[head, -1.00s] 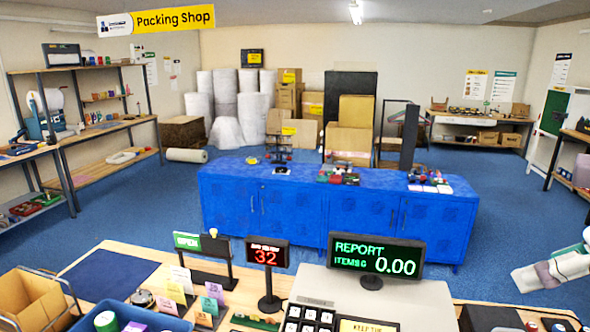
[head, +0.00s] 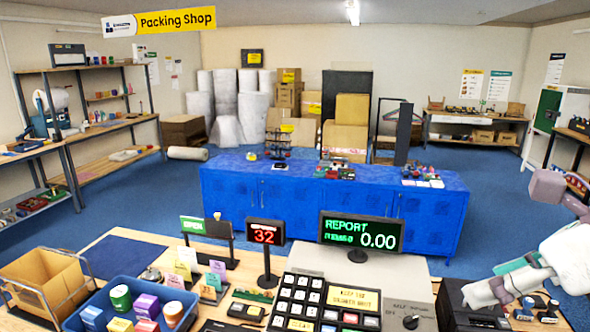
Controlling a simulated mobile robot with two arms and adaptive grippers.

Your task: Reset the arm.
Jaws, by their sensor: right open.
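My right arm comes in from the right edge, white with a pinkish joint and a teal part. My right gripper (head: 486,292) is open at its lower end, over the right part of the front counter, in front of or above a black box-shaped device (head: 451,304). I cannot tell whether they touch. Nothing shows held in it. My left gripper is not in view.
The wooden counter holds a cash register (head: 322,305), a report screen (head: 360,232), a red number display (head: 265,233), a blue crate (head: 68,322) of colored goods and a carton in a wire frame (head: 43,278). A blue cabinet (head: 330,212) stands beyond. Blue floor is open between.

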